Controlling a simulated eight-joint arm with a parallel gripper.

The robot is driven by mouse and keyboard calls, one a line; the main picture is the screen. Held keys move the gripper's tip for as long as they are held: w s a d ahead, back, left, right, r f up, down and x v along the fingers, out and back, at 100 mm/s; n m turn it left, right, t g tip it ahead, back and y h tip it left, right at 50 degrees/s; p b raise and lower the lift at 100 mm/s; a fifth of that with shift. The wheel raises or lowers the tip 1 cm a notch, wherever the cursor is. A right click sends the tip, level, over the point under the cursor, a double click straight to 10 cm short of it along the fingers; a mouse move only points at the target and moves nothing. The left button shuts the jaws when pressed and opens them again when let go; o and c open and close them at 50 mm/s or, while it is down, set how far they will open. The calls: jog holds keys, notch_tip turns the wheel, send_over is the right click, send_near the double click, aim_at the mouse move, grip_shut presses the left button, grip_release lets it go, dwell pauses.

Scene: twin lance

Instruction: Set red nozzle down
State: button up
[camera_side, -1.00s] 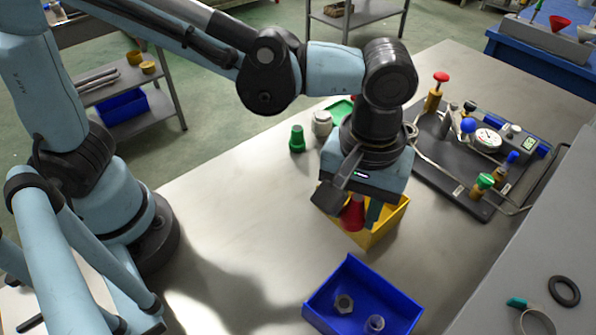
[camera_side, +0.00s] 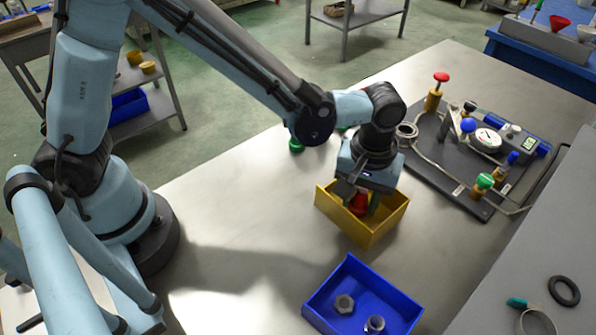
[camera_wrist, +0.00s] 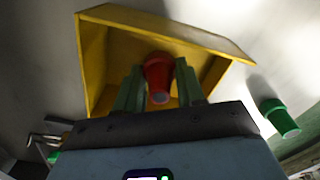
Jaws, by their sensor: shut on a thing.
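The red nozzle (camera_side: 358,204) is held by my gripper (camera_side: 362,200) inside the yellow bin's opening in the side view. In the wrist view the red nozzle (camera_wrist: 158,76) sits between the two green fingers of my gripper (camera_wrist: 159,88), with the yellow bin (camera_wrist: 92,55) around and beyond it. The yellow bin (camera_side: 383,230) stands on the table. I cannot tell whether the nozzle touches the bin's floor. The gripper body hides part of the bin's far side.
A blue bin (camera_side: 408,312) with metal fittings stands nearer the camera. A dark board (camera_side: 445,160) with gauge, valves and bent pipe lies to the right. A green nozzle (camera_wrist: 279,116) stands beside the yellow bin in the wrist view. The table's left part (camera_side: 235,205) is clear.

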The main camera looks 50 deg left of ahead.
aim_at(362, 190)
jog(key=shift+f, duration=0.15)
jog(key=o, duration=1)
jog(key=shift+o, duration=0.2)
notch_tip(362, 190, up, 12)
jog(key=shift+a+r, duration=0.1)
jog(key=shift+r, duration=0.1)
jog(key=s+a+m+t, duration=0.2)
jog(key=a+t, duration=0.1)
jog(key=a, duration=0.7)
jog(key=s+a+m+t, duration=0.3)
jog(key=a+t, duration=0.1)
jog(key=a, duration=0.6)
jog(key=shift+s+a+r, duration=0.2)
jog(key=shift+r, duration=0.2)
